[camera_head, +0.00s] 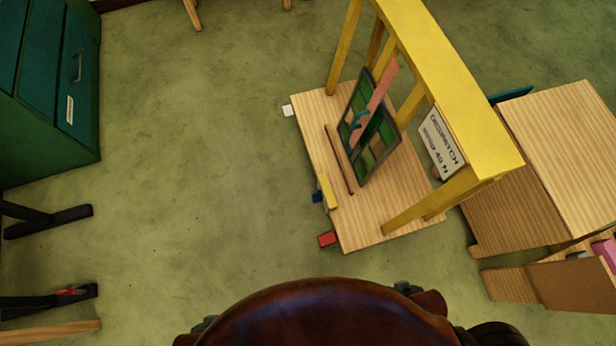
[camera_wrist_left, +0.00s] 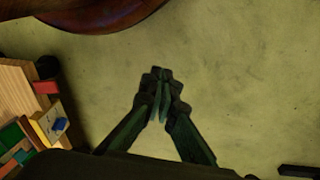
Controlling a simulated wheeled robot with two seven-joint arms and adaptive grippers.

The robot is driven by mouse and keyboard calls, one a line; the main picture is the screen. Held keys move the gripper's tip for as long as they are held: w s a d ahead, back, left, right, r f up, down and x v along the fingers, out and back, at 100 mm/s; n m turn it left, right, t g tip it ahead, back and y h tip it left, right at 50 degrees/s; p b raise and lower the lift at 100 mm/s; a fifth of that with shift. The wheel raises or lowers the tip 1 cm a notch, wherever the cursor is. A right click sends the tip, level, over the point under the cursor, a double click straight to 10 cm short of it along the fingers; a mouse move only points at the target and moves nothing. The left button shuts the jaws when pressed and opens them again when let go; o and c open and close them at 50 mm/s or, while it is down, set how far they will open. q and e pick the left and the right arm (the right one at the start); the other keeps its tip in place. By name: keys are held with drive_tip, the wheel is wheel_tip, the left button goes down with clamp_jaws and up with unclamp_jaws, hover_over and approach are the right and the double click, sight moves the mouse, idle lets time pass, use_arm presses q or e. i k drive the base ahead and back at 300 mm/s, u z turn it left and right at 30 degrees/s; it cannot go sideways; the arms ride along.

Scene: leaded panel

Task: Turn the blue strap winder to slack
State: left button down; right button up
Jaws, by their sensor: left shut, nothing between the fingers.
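The blue strap winder (camera_head: 317,198) is a small blue piece on the front edge of a wooden board, beside a yellow block. It also shows in the left wrist view (camera_wrist_left: 60,124), against the yellow block (camera_wrist_left: 49,122). A leaded panel (camera_head: 359,122) of green and tan panes leans upright on the board, with a salmon strap (camera_head: 378,98) across it. My left gripper (camera_wrist_left: 161,118) is shut and empty over bare floor, to the right of the winder in the left wrist view and apart from it. My right gripper is in neither view.
A yellow frame (camera_head: 455,75) rises over the board (camera_head: 363,222), with a despatch sign (camera_head: 441,143). A red block (camera_head: 327,239) and a white block (camera_head: 288,110) sit at the board's edge. Wooden boxes (camera_head: 565,140) stand right, a green cabinet (camera_head: 83,88) left.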

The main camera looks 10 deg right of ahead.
sight(317, 198)
drive_tip(key=u, duration=1.25)
drive_tip(key=i, duration=3.05)
drive_tip(key=z, duration=3.6)
